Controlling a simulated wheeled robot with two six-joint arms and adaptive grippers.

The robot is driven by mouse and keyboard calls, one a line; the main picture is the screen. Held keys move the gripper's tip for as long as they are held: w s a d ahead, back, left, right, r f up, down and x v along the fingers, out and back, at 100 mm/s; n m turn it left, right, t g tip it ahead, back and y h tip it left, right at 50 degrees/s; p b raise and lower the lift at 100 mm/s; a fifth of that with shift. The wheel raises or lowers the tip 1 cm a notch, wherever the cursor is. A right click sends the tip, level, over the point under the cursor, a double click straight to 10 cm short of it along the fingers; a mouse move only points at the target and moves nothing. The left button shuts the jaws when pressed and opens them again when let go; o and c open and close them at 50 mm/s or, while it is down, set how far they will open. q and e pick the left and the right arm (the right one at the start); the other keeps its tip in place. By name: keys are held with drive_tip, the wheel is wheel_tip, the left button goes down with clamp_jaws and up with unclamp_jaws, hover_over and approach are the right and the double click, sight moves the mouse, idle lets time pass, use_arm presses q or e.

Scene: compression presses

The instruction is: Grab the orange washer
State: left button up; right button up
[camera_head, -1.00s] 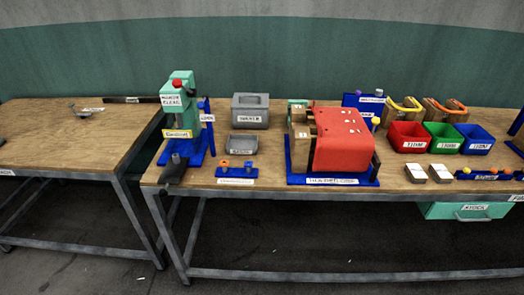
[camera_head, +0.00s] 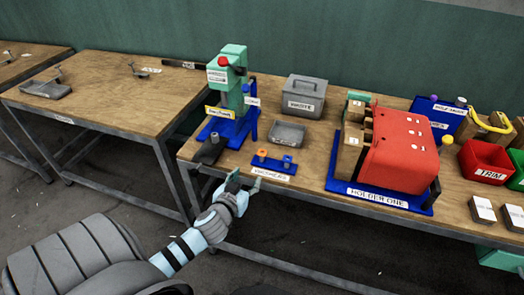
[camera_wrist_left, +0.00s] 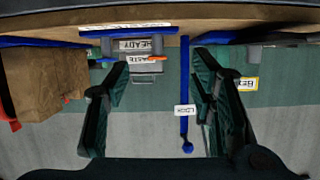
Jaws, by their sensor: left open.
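The orange washer (camera_head: 262,154) sits on the left post of a small blue stand (camera_head: 273,164) near the table's front edge. A blue washer (camera_head: 287,159) is on the other post. My left gripper (camera_head: 245,184) is open and empty, in front of the table edge and a little left of the stand. The left wrist view looks upside down; there the orange washer (camera_wrist_left: 157,58) shows between the spread fingers of the left gripper (camera_wrist_left: 155,82), farther off, not touched. My right gripper is in neither view.
A green press (camera_head: 231,85) on a blue base stands behind left. A grey tray (camera_head: 288,132) and a grey waste box (camera_head: 304,97) are behind the stand. A red holder unit (camera_head: 397,150) is to the right.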

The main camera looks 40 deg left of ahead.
sight(263, 152)
use_arm(q)
drive_tip(key=shift+t, duration=0.3)
drive_tip(key=x, duration=0.4)
drive_tip(key=r+x, duration=0.1)
drive_tip(key=x, duration=0.4)
drive_tip(key=r+b+x, duration=0.1)
drive_tip(key=x, duration=0.4)
drive_tip(key=shift+w+r, duration=0.15)
drive_tip(key=shift+w, duration=0.45)
drive_tip(key=shift+r, duration=0.1)
drive_tip(key=c, duration=0.8)
